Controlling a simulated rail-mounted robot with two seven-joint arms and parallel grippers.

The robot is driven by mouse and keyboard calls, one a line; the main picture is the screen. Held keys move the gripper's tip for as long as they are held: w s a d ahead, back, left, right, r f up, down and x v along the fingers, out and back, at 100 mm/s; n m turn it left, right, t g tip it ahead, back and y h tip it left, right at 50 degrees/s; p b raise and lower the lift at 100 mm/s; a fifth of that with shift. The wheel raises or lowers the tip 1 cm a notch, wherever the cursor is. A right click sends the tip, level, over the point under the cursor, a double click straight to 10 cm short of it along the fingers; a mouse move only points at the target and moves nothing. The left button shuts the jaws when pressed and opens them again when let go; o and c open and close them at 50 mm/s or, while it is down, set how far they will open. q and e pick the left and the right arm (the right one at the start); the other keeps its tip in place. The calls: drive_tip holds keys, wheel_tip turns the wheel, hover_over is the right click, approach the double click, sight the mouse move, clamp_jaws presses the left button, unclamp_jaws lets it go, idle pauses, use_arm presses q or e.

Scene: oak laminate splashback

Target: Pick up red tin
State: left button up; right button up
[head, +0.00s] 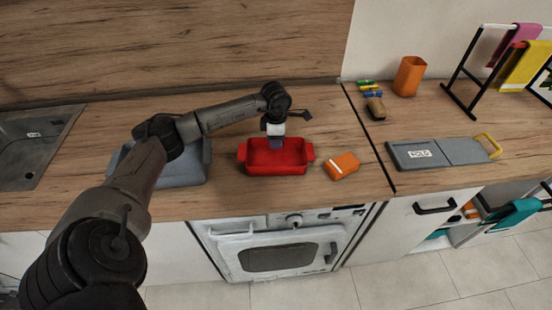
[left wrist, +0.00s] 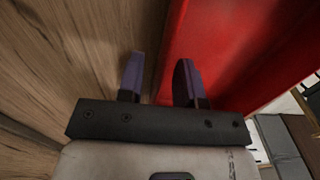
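The red tin (head: 270,169) is a rectangular baking dish with a handle at each end. It stands on the wooden worktop in the middle of the head view. My left gripper (head: 276,144) points down at the tin's back wall. In the left wrist view my left gripper (left wrist: 158,80) has its two purple fingers apart. One finger is over the wood and the other is over the red tin (left wrist: 240,50), with the tin's edge between them. I cannot tell whether either finger touches it. My right gripper is not in view.
A grey-blue tray (head: 183,172) stands left of the tin, under my arm. An orange box (head: 341,166) lies close to its right. Further right are a grey board (head: 440,152), an orange cup (head: 409,76) and a towel rack (head: 460,82). A sink (head: 30,150) is far left.

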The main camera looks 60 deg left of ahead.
use_arm(q)
clamp_jaws()
drive_tip(key=shift+r, duration=0.2)
idle(0.4)
